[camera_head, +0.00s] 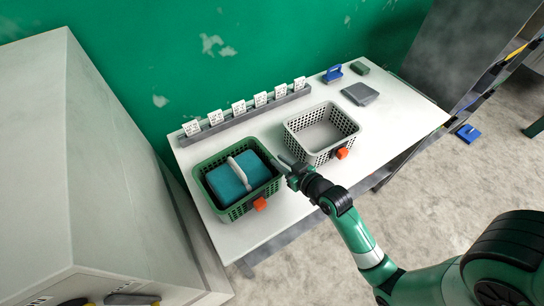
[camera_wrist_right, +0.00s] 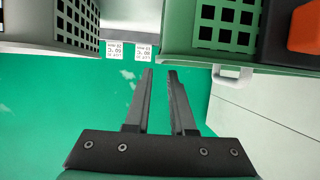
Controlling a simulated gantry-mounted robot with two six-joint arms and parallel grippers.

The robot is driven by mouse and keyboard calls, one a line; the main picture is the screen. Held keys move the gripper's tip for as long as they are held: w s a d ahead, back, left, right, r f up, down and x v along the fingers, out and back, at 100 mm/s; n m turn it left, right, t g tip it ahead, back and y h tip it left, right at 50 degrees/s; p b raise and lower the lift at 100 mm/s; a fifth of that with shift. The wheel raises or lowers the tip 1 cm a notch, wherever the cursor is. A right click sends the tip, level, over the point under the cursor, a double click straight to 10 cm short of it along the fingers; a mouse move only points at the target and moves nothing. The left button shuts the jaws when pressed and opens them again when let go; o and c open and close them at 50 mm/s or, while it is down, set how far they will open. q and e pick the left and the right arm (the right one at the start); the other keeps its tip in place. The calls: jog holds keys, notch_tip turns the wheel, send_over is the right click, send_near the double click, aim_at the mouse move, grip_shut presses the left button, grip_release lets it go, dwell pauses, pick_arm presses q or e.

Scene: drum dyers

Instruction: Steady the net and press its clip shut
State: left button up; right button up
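A green basket (camera_head: 212,163) stands at the front left of the white table with a teal bundle (camera_head: 228,182) and a pale strap or handle (camera_head: 238,172) in it. An orange clip (camera_head: 260,203) is on its front wall; whether it is shut cannot be told. In the right wrist view the green basket (camera_wrist_right: 205,28) and orange clip (camera_wrist_right: 304,28) show at the upper right. My right gripper (camera_head: 284,164) is at table height between the two baskets. Its fingers (camera_wrist_right: 158,72) are a little apart with nothing between them. No separate net can be made out. My left gripper is out of view.
A pale grey basket (camera_head: 330,152), empty, with an orange clip (camera_head: 342,153), stands to the right. Behind are a rail of price cards (camera_head: 240,118), a blue-handled brush (camera_head: 332,74), a grey tray (camera_head: 360,93) and a green block (camera_head: 361,68). The table's right end is clear.

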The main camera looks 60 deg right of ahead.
aim_at(268, 154)
jog(key=b+x, duration=0.1)
jog(key=x, duration=0.5)
jog(key=shift+w+f+b, duration=0.3)
jog(key=shift+w+d+f, duration=0.1)
jog(key=shift+w+d, duration=0.15)
jog(key=shift+w, duration=0.2)
jog(key=shift+c, duration=0.3)
grip_shut()
dwell(0.9)
